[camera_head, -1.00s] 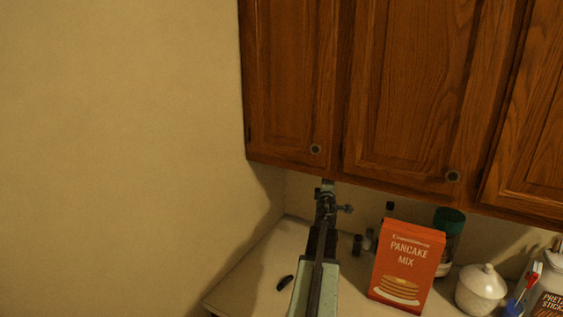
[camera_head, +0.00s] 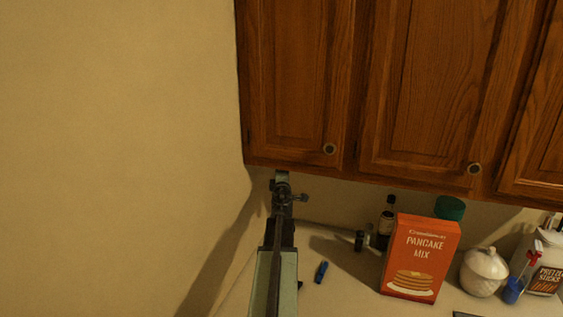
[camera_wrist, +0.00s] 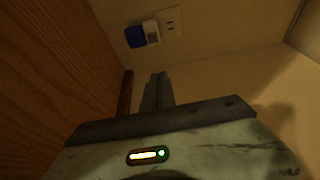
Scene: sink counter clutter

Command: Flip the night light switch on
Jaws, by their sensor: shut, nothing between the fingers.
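In the wrist view a pale wall outlet (camera_wrist: 172,21) is at the top. Plugged in at its left are a small white unit (camera_wrist: 152,31) and a dark blue-black unit (camera_wrist: 135,36), side by side. One of them may be the night light; its switch is too small to make out. My gripper (camera_wrist: 158,78) is shut and empty, its fingers below these units in the picture and apparently apart from them. In the head view my gripper (camera_head: 282,178) reaches below the cabinet edge near the corner. The outlet does not show there.
Wooden cabinets (camera_head: 300,80) hang just above my gripper. On the counter to the right stand a dark bottle (camera_head: 386,225), a pancake mix box (camera_head: 420,255), a white jar (camera_head: 484,271) and a pretzel container (camera_head: 545,265). A small blue object (camera_head: 321,271) lies beside my arm.

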